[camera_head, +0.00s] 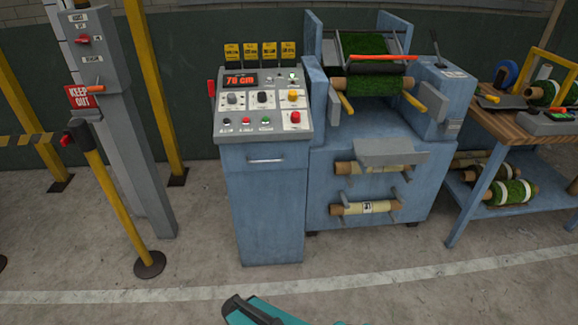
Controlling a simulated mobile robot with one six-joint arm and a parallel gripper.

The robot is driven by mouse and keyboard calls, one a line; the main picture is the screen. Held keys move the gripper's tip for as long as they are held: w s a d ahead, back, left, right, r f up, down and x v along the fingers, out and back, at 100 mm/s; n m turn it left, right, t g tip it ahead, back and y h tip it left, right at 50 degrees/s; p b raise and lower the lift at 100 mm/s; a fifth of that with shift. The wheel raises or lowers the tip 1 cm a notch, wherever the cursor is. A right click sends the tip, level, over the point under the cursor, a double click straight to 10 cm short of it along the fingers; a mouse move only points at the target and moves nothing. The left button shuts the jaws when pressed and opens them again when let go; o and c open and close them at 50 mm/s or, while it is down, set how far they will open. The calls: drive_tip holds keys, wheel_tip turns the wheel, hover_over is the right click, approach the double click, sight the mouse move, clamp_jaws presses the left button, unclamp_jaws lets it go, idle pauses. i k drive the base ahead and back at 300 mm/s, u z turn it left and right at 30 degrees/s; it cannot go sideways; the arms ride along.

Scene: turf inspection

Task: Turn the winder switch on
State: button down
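The control console (266,180) is a blue cabinet with a sloped grey panel on top, left of the blue winding machine (375,150). The panel carries a red-digit display (241,80), a row of knobs including a grey knob (232,98), a black knob (263,97) and a yellow knob (292,96), and lower buttons including a red one (295,117). A red lever (211,88) stands at its left side. The labels are too small to read, so I cannot tell which control is the winder switch. A teal part of my arm shows at the bottom edge; my gripper is not visible.
A grey post box with a red switch (83,40) and a "KEEP OUT" sign (80,97) stands at left, near a yellow post (120,210). A wooden-topped bench (520,125) with turf rolls stands at right. The concrete floor before the console is clear.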

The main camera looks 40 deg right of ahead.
sight(295, 118)
drive_tip(key=z, duration=0.85)
drive_tip(key=k, duration=1)
drive_tip(key=i, duration=0.8)
drive_tip(key=z, duration=0.05)
